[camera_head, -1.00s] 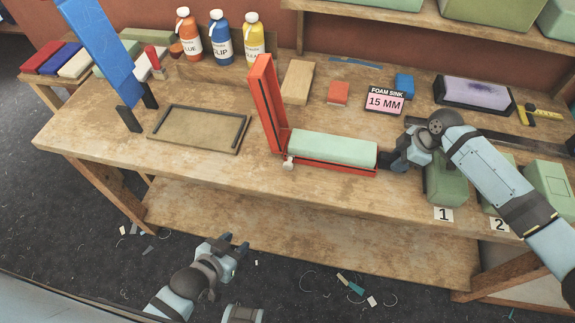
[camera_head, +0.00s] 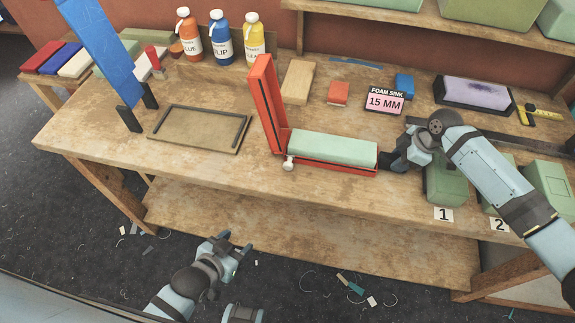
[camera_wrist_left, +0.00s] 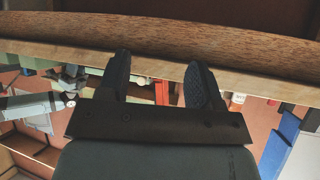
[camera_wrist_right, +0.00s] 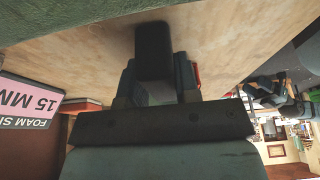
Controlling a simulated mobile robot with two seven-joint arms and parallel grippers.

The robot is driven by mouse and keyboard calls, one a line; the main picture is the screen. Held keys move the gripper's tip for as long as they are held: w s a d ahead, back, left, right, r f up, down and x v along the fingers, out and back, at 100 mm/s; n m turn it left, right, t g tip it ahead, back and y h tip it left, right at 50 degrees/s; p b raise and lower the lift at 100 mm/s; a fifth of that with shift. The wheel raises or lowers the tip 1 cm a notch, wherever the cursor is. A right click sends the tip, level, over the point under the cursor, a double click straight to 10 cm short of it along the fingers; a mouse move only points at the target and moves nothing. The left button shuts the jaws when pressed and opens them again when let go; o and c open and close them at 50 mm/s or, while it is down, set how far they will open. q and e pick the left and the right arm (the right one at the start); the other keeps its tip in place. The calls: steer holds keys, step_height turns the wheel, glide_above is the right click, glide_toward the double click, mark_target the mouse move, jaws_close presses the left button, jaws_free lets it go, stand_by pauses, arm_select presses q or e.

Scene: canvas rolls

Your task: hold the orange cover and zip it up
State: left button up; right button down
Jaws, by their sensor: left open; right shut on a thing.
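The orange cover (camera_head: 266,100) stands open on the bench, its tall flap upright at the left and its low base under a pale green foam block (camera_head: 334,149). A small whitish pull (camera_head: 289,163) sits at the base's front left corner. My right gripper (camera_head: 387,162) is shut at the base's right end; in the right wrist view (camera_wrist_right: 153,55) its dark fingers hide most of what they hold, with a sliver of orange beside them. My left gripper (camera_head: 240,247) is open and empty, low in front of the bench; its spread fingers show in the left wrist view (camera_wrist_left: 155,85).
A shallow framed tray (camera_head: 197,147) lies left of the cover, and a blue upright panel (camera_head: 100,45) stands further left. Bottles (camera_head: 222,40) and a foam sign (camera_head: 384,102) are behind. Green blocks (camera_head: 447,185) are at the right. The front bench strip is mostly clear.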

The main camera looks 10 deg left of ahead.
arm_select(q)
steer(key=w+d+r+m, duration=0.2)
steer(key=w+d+m, duration=0.15)
steer(key=m, duration=0.35)
steer(key=m+t+y, duration=0.2)
steer(key=m+y, duration=0.1)
steer(key=m, duration=2.2)
glide_toward(287, 168)
steer(key=w, duration=0.2)
steer(key=shift+f+x, duration=0.2)
steer(key=shift+x, duration=2)
steer(key=shift+f+x, duration=0.2)
steer(key=shift+x, duration=2)
steer(key=shift+s, duration=0.25)
steer(key=c, duration=0.9)
